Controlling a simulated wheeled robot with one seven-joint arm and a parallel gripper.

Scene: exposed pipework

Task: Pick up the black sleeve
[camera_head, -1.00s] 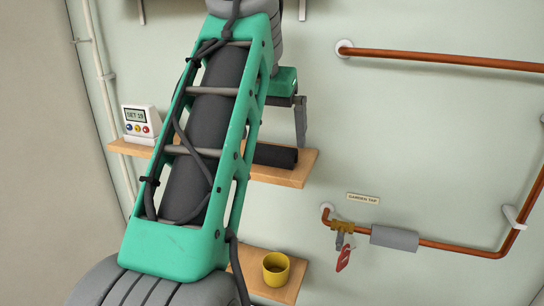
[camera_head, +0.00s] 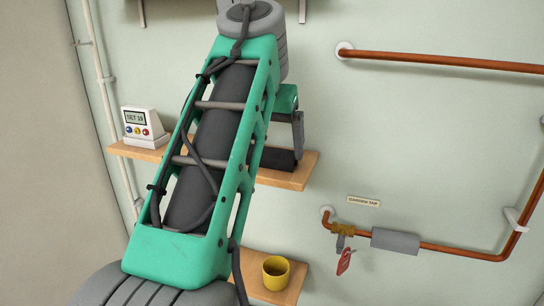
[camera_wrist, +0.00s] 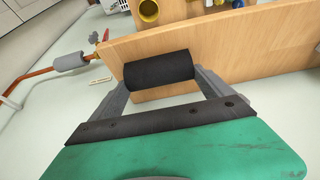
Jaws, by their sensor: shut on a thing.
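The black sleeve (camera_head: 279,159) lies on the upper wooden shelf (camera_head: 292,178), partly hidden behind my arm in the head view. In the wrist view the sleeve (camera_wrist: 158,70) sits between the two fingers of my gripper (camera_wrist: 158,78), one at each end. My gripper (camera_head: 298,150) is shut on the sleeve, at the shelf. In the head view only one finger shows clearly, at the sleeve's right end.
A small display box (camera_head: 145,128) stands at the shelf's left end. A yellow cup (camera_head: 276,272) stands on a lower shelf (camera_head: 292,293).

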